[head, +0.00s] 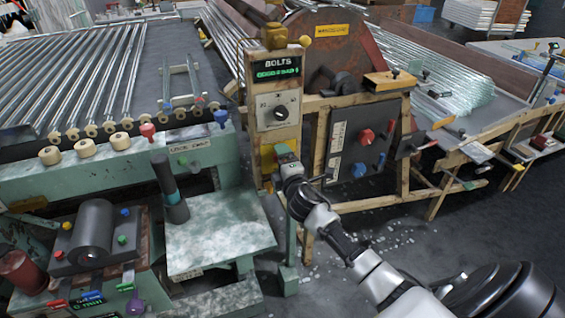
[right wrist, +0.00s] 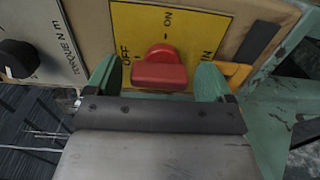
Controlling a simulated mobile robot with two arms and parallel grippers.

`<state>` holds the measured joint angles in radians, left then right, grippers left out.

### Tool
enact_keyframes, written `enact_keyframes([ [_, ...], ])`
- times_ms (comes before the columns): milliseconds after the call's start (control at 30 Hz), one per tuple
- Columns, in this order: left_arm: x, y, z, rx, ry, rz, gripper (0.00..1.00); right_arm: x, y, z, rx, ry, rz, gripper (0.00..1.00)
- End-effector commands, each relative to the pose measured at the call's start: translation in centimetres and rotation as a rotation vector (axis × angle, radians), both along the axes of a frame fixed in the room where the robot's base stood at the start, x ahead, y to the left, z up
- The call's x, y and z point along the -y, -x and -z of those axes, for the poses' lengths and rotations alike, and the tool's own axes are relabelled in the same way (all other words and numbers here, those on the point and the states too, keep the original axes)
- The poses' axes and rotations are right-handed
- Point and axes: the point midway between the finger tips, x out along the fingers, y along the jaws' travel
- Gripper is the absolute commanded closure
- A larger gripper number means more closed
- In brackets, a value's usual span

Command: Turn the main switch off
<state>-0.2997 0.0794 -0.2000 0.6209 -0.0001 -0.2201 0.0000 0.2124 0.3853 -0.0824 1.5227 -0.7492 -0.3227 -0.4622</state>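The main switch is a red rotary knob (right wrist: 160,70) on a yellow plate (right wrist: 190,25) in the right wrist view. The plate reads OFF on the left and ON at the top. The exact position the knob points to is hard to tell. My right gripper (right wrist: 158,82) has its two green fingers apart, one on each side of the knob, with visible gaps. In the head view my right gripper (head: 285,157) is at the lower part of the wooden control post (head: 262,150) and hides most of the switch. My left gripper is not in view.
A grey panel with a black dial (head: 280,113) and a green BOLTS display (head: 276,69) sit above on the same post. A pale green bench (head: 215,235) stands left. A dark panel with knobs (head: 360,140) is right. Glass shards lie on the floor.

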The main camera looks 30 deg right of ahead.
Motion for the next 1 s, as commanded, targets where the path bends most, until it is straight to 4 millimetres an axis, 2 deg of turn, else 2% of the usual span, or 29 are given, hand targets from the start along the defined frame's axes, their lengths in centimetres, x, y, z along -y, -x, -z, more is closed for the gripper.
enact_keyframes([
  [233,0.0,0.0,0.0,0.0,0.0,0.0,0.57,0.0,0.1,0.0,0.0,-0.002,0.001,0.17],
  [367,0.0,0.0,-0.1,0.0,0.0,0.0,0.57,-0.2,0.9,0.0,-0.001,-0.002,0.0,0.17],
  [800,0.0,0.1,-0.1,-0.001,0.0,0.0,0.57,-2.1,8.8,0.1,-0.002,-0.001,0.0,0.17],
  [1000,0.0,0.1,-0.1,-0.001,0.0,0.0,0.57,-2.5,10.4,0.0,0.0,-0.002,0.001,0.17],
])
